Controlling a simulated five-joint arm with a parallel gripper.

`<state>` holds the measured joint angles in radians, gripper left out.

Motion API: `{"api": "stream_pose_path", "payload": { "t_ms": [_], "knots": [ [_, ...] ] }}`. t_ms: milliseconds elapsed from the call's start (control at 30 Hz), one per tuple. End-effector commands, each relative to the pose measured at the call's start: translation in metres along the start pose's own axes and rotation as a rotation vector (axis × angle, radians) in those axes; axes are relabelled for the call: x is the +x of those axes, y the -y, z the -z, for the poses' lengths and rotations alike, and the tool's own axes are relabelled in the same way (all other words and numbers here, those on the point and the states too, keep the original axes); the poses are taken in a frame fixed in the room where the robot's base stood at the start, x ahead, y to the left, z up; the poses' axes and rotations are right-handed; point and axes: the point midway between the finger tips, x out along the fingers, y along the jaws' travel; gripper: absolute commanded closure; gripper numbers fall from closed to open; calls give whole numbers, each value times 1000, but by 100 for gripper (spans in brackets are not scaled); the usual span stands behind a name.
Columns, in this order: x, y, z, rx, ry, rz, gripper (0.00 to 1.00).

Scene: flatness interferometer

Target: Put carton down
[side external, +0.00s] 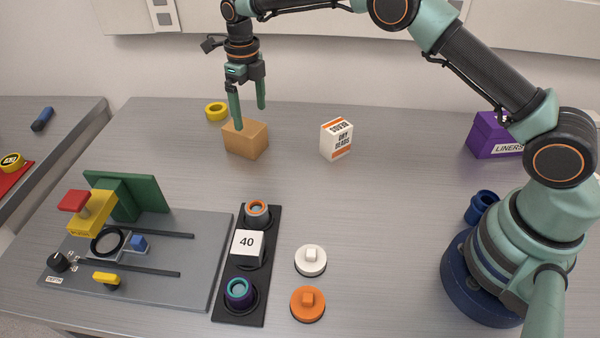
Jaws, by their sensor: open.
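A plain tan carton (246,141) sits upright on the grey bench, left of the picture's middle. My gripper (250,119) points down at it with two green fingers apart. The nearer fingertip overlaps the carton's top in the picture; the farther one ends at or just behind its back edge. I cannot tell whether the fingers touch it. A smaller white and orange carton (336,139), printed with "DRY BEADS", stands to the right, clear of my gripper.
A yellow ring (216,111) lies behind the tan carton. A fixture plate (200,270) and a black holder (237,312) with lens-like parts are in front. White (310,260) and orange (307,303) knobbed caps stand near. A purple box (490,138) is right. Bench between cartons is clear.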

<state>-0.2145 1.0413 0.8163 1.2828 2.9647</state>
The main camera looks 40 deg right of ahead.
Motion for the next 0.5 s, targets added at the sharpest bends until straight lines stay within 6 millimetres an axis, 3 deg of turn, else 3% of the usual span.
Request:
{"api": "stream_pose_path", "payload": {
  "t_ms": [100, 367, 500],
  "knots": [
    [-23, 0, -1, 0, 3, 1, 0],
    [-48, 0, 0, -6, 1, 0, 0],
    [-67, 4, 6, -110, 22, 5, 0]
  ]
}}
